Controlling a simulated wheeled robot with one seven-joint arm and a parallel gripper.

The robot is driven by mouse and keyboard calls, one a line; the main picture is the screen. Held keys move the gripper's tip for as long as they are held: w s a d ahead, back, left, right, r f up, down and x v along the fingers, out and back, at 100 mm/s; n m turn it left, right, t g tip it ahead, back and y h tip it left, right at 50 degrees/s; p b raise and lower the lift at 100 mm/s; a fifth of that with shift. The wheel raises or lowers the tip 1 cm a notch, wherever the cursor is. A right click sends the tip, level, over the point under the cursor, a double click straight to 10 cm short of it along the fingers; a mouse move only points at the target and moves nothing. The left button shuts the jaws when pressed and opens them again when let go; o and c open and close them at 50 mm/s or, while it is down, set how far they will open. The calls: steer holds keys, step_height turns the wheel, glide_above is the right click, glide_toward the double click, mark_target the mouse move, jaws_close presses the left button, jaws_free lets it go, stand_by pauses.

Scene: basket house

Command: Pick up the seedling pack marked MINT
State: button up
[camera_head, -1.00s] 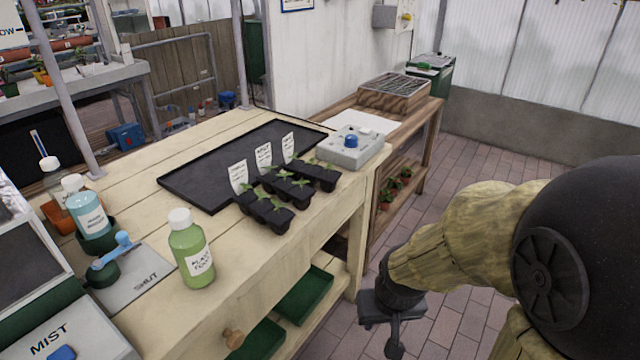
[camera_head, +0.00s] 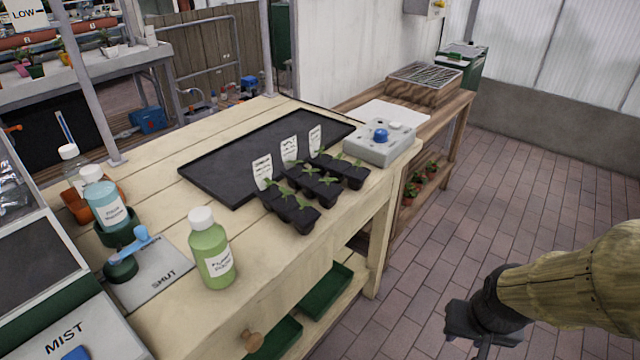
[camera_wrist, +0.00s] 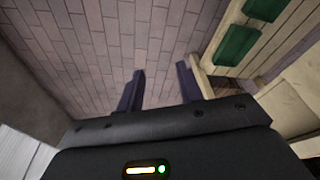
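Three black seedling packs stand side by side at the right front edge of the black tray (camera_head: 215,187) on the wooden bench. The near pack (camera_head: 295,215), the middle pack (camera_head: 322,190) and the far pack (camera_head: 352,175) each hold small green seedlings and a white label. The label writing is too small to read, so I cannot tell which is MINT. My gripper (camera_head: 485,345) hangs low over the brick floor, right of the bench and well apart from the packs. In the wrist view its two fingers (camera_wrist: 160,90) are spread with nothing between them.
A grey box with a blue knob (camera_head: 380,142) stands beyond the packs. A green bottle (camera_head: 211,250) and a lever plate marked SHUT (camera_head: 165,278) are nearer. A wooden drawer knob (camera_head: 252,341) sticks out in front. The brick floor (camera_head: 540,150) on the right is clear.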

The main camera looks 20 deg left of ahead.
steer(key=shift+o, duration=0.4)
steer(key=o, duration=0.4)
steer(key=shift+w+r, duration=0.1)
steer(key=shift+o, duration=1.3)
steer(key=shift+w+r+p, duration=0.25)
steer(key=shift+w+p, duration=0.05)
steer(key=shift+p, duration=0.2)
steer(key=w+a+r+n+t+y+p, duration=0.1)
steer(key=w+a+r+n+t+p, duration=0.2)
steer(key=w+p, duration=0.35)
steer(key=w+a+r+n+t+y+p, duration=0.1)
steer(key=w+r+n+t+p, duration=0.15)
steer(key=w+r+p, duration=0.35)
steer(key=a+r+n+g+y+p, duration=0.1)
steer(key=a+r+n+y+p, duration=0.2)
steer(key=a+p, duration=0.4)
steer(key=s+a+r+n+g+y+p, duration=0.1)
steer(key=a+r+n+y+p, duration=0.3)
steer(key=a+y+p, duration=0.3)
steer(key=shift+s+r+p, duration=0.2)
steer(key=shift+r+p, duration=0.15)
steer(key=shift+r, duration=0.15)
steer(key=shift+a, duration=0.2)
